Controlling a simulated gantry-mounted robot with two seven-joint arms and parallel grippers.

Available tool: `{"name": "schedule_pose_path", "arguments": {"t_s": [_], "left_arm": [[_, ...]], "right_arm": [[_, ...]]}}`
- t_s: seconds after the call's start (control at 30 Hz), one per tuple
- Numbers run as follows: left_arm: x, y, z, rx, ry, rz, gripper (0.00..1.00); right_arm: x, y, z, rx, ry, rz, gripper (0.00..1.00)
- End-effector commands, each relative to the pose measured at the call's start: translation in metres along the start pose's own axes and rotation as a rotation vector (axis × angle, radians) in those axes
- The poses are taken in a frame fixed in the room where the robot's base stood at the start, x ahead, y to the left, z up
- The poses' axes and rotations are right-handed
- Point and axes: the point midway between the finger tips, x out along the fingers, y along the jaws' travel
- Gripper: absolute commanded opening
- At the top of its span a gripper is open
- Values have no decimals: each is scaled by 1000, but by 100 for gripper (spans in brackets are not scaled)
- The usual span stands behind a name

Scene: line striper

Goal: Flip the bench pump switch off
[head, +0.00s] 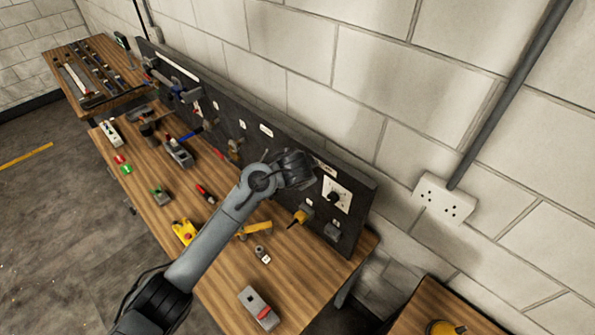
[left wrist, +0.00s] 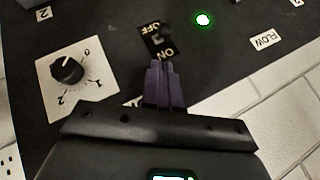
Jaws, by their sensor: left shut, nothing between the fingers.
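The pump switch (left wrist: 160,41) is a small dark plate marked OFF and ON on the black panel (left wrist: 110,25). In the left wrist view OFF is at its upper end and ON at its lower end. Its lever is too dark and small to read clearly. My left gripper (left wrist: 160,64) is shut and empty, its purple fingertips right at the ON end; I cannot tell whether they touch. A green lamp (left wrist: 203,19) is lit beside the switch. In the head view my left wrist (head: 293,170) hides the switch. My right gripper is not in view.
A white dial plate (head: 336,195) is close beside the switch; its knob (left wrist: 67,70) shows in the wrist view. Tools and a grey box (head: 258,308) lie on the wooden bench (head: 215,275) below. A wall socket (head: 443,200) is right.

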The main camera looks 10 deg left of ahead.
Motion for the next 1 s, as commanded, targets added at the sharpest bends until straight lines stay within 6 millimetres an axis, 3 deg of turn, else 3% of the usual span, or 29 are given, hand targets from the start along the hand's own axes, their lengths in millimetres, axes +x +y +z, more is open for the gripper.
{"name": "schedule_pose_path", "arguments": {"t_s": [0.3, 0.77, 1.0], "left_arm": [[17, 0, 18, 0, 0, 1, 0], [19, 0, 21, 0, 2, 0, 0], [21, -5, 32, -16, 38, -17, 0]], "right_arm": [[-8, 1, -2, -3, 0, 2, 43], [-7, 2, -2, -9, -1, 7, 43], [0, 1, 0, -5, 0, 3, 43]]}}
